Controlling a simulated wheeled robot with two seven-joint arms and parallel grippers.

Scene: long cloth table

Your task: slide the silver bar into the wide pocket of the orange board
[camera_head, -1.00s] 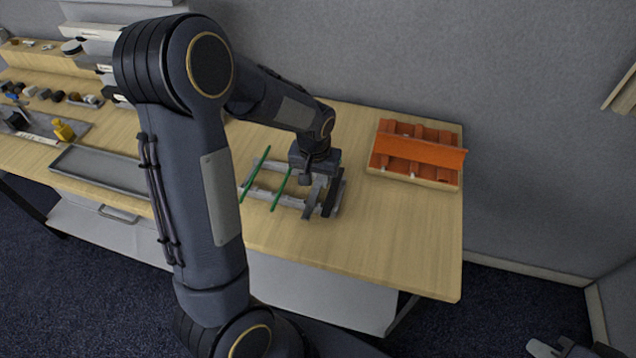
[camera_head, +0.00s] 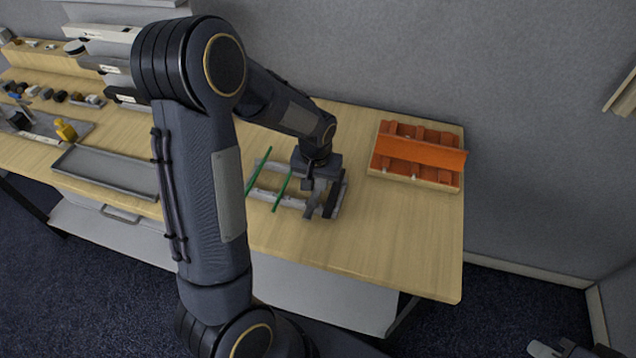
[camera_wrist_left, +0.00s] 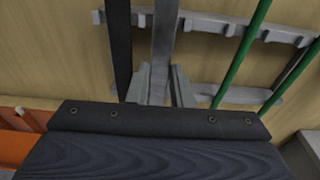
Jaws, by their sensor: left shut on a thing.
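The silver bar (camera_wrist_left: 165,40) stands out from the grey rack in the left wrist view. My left gripper (camera_wrist_left: 156,88) is shut on it; in the head view this gripper (camera_head: 318,198) is at the rack's right end. The lower end of the bar is hidden behind the gripper's body. The orange board (camera_head: 418,152) lies on a pale wooden base at the back right of the table, apart from the gripper. Its slanted front panel hides part of its pockets, so I cannot tell which is wide. My right gripper (camera_head: 570,350) is cut off at the bottom right edge, away from the table.
The grey rack (camera_wrist_left: 205,25) also holds a black bar (camera_wrist_left: 118,45) close beside the silver one, and two green rods (camera_head: 282,190). A grey tray (camera_head: 105,172) lies to the left. Bare table (camera_head: 400,235) lies in front of the orange board.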

